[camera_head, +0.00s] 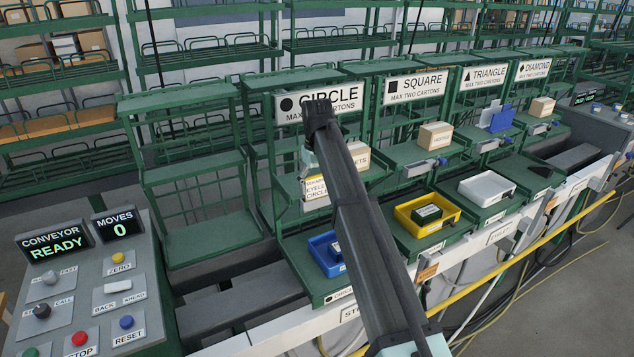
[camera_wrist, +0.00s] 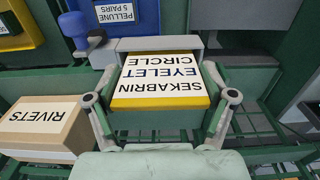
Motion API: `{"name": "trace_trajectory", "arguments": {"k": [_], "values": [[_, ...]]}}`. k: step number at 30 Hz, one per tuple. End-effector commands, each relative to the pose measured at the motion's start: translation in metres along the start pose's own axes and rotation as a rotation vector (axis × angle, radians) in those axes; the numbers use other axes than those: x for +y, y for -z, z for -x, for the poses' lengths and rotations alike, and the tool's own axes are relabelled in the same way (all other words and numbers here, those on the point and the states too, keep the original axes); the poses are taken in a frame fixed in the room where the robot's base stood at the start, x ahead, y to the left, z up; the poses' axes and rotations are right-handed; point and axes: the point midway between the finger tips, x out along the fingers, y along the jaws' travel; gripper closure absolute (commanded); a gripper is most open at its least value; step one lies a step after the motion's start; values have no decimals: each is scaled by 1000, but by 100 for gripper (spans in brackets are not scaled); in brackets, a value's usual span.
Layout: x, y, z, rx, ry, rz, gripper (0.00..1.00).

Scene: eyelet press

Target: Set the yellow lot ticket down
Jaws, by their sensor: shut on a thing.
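The yellow lot ticket (camera_wrist: 160,92) is a slab with a yellow edge and a white face reading SEKABRIN EYELET CIRCLE, upside down in the wrist view. My gripper (camera_wrist: 162,98) is shut on it, with one finger at each side. In the head view the ticket (camera_head: 316,188) shows at the CIRCLE bay, left of my arm and below the CIRCLE sign (camera_head: 320,103). My arm hides most of the gripper there. In the wrist view the ticket's far edge is close to a grey block (camera_wrist: 160,46); I cannot tell whether they touch.
A RIVETS carton (camera_wrist: 40,125) stands beside the ticket, partly behind my arm in the head view. A blue knob (camera_wrist: 75,27) is near the grey block. Below the bays are a blue tray (camera_head: 325,255), a yellow tray (camera_head: 400,212) holding a dark box, and a white tray (camera_head: 487,188).

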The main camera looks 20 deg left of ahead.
Motion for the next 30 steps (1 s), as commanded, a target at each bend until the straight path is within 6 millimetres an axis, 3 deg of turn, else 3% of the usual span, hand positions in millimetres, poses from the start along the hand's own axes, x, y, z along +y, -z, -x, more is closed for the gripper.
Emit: {"name": "trace_trajectory", "arguments": {"k": [8,9,10,11,23,30], "values": [[0,0,-2,0,0,0,41],[0,0,-3,0,0,0,14],[0,0,-2,0,0,0,4],[0,0,-2,0,0,0,0],[0,0,0,1,0,0,0],[0,2,25,3,-1,0,0]]}}
